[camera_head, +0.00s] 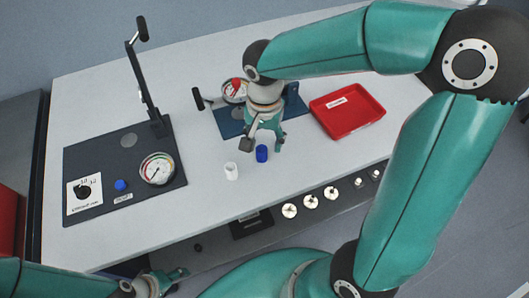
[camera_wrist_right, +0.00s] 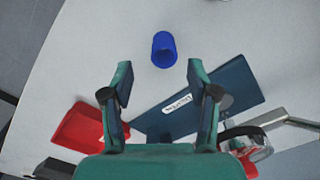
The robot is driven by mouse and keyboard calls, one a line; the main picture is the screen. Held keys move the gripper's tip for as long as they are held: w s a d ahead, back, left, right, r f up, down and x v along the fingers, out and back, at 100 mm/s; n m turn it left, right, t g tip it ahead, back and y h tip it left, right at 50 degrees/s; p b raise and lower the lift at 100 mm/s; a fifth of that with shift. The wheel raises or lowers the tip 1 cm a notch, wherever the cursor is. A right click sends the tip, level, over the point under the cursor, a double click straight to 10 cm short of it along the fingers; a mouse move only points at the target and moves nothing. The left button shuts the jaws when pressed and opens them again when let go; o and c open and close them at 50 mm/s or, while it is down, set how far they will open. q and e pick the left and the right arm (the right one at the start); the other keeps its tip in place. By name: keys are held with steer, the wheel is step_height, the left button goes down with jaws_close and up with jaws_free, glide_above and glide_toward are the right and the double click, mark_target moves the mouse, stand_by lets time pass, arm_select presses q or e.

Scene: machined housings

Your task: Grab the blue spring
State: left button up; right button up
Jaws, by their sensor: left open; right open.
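My left gripper (camera_head: 170,281) is open and empty at the lower left, off the table's front edge.
A red tray (camera_head: 372,109) lies right of my right gripper. A dark blue plate (camera_wrist_right: 239,85) with a gauge sits behind it. A dark panel (camera_head: 94,159) with a lever, gauge and blue button stands at the left. Several round metallic parts (camera_head: 310,201) sit below the front edge.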

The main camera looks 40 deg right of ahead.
mark_target(262, 148)
steer(key=shift+a+f, duration=0.15)
steer(key=shift+f, duration=1.05)
steer(key=shift+a+f, duration=0.15)
steer(key=shift+f, duration=1)
jaws_close()
